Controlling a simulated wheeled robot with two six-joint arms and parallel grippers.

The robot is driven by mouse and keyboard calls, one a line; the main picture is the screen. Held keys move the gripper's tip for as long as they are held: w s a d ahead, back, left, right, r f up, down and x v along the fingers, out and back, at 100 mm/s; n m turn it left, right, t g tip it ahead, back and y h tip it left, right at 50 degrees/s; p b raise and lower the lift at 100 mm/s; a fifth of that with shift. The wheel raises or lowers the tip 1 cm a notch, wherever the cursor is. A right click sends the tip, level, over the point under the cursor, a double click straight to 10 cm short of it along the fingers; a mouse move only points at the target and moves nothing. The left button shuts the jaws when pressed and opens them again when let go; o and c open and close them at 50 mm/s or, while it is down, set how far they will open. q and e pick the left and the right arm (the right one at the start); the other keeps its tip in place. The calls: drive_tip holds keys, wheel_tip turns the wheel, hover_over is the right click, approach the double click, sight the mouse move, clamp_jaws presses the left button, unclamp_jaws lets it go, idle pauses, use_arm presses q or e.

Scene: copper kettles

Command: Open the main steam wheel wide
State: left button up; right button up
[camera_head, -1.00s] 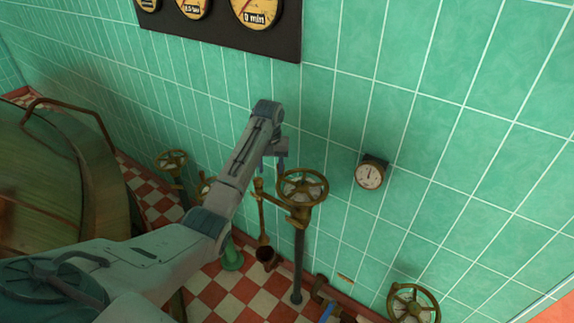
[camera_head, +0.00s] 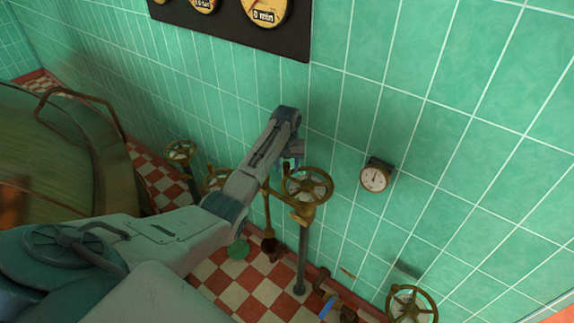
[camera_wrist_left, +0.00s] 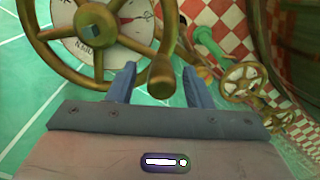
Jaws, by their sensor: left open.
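A brass spoked wheel (camera_head: 307,184) sits on top of an upright post in the head view, in front of the green tiled wall. It fills the upper left of the left wrist view (camera_wrist_left: 98,48). My left gripper (camera_head: 292,162) is at the wheel's far rim, partly hidden by my own arm. In the left wrist view its two open fingers (camera_wrist_left: 160,88) stand on either side of a rounded brass handle (camera_wrist_left: 161,72) at the wheel's rim. I cannot tell whether they touch it. My right gripper is not in view.
A small round gauge (camera_head: 375,177) is on the wall right of the wheel. Other brass wheels stand at the lower right (camera_head: 411,305) and further left (camera_head: 180,151). A large kettle (camera_head: 50,150) fills the left side. The checkered floor (camera_head: 240,288) shows below.

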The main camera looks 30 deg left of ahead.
use_arm(q)
drive_tip(key=shift+s+f, duration=0.15)
drive_tip(key=shift+f, duration=0.3)
clamp_jaws()
